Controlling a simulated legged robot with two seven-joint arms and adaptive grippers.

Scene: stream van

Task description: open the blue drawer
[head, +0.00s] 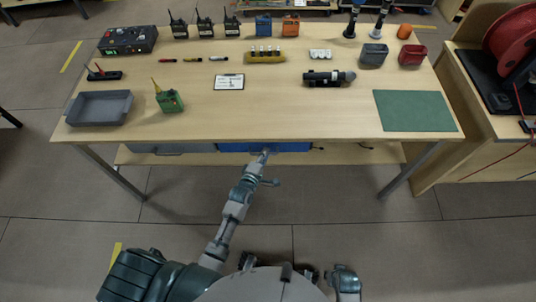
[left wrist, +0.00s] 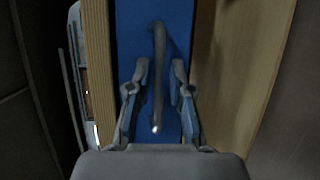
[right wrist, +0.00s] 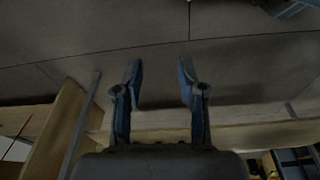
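The blue drawer (head: 292,147) is under the front edge of the table, where only a strip of it shows. Its blue front (left wrist: 184,25) fills the middle of the left wrist view, with a grey bar handle (left wrist: 158,65) on it. My left gripper (head: 264,154) is at the drawer front. In the left wrist view its open fingers (left wrist: 158,72) stand on either side of the handle, with a gap visible on both sides. My right gripper (right wrist: 160,72) is open and empty, with floor beyond its fingers.
The tabletop (head: 290,110) above carries a grey tray (head: 100,107), a green device (head: 169,101), a clipboard (head: 229,82) and a green mat (head: 414,111). A grey drawer (head: 165,149) is left of the blue one. Table legs stand at both sides; the floor in front is clear.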

